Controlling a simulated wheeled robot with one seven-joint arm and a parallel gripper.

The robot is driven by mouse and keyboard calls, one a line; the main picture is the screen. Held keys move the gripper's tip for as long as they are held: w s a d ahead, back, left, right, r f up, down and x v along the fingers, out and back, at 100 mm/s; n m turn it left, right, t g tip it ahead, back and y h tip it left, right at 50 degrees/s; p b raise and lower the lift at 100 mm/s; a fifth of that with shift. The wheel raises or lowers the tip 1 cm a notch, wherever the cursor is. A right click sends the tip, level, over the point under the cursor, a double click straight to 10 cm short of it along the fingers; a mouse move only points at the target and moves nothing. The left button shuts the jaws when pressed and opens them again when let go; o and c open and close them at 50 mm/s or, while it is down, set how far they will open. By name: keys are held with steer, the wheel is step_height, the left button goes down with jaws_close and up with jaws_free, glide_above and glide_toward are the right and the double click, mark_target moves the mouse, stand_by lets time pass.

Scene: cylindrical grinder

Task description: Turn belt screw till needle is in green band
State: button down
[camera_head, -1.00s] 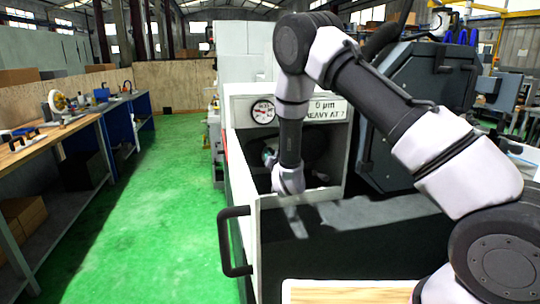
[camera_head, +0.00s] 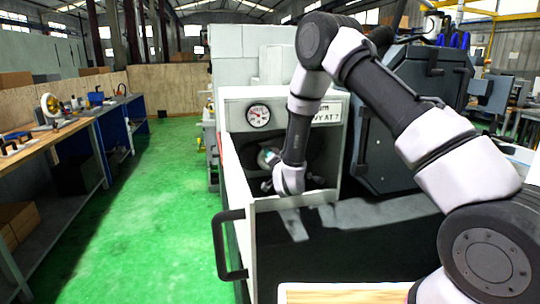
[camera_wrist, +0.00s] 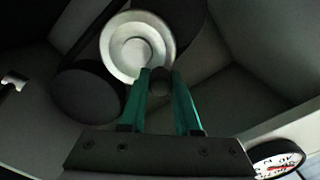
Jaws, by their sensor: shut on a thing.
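The belt screw (camera_wrist: 160,82) appears as a small dark round head between my teal fingers in the wrist view. My gripper (camera_wrist: 161,76) is shut on it, with one finger on each side. In the head view the gripper is inside the open machine compartment, largely hidden by my own wrist, and the screw cannot be made out. The round white gauge (camera_head: 259,115) is on the panel above the compartment. Part of it also shows at the lower right of the wrist view (camera_wrist: 279,159). Its needle and green band are too small to read.
A pale metal pulley (camera_wrist: 137,47) lies just beyond my fingertips, with a dark round part (camera_wrist: 87,93) to its left. Compartment walls close in around the gripper. The open door with its black handle (camera_head: 228,245) stands in front. Green floor (camera_head: 165,210) is clear on the left.

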steer(key=c, duration=0.6)
jaws_free()
steer(key=shift+s, duration=0.1)
steer(key=v, duration=1)
steer(key=shift+s+d, duration=0.1)
steer(key=shift+s, duration=0.25)
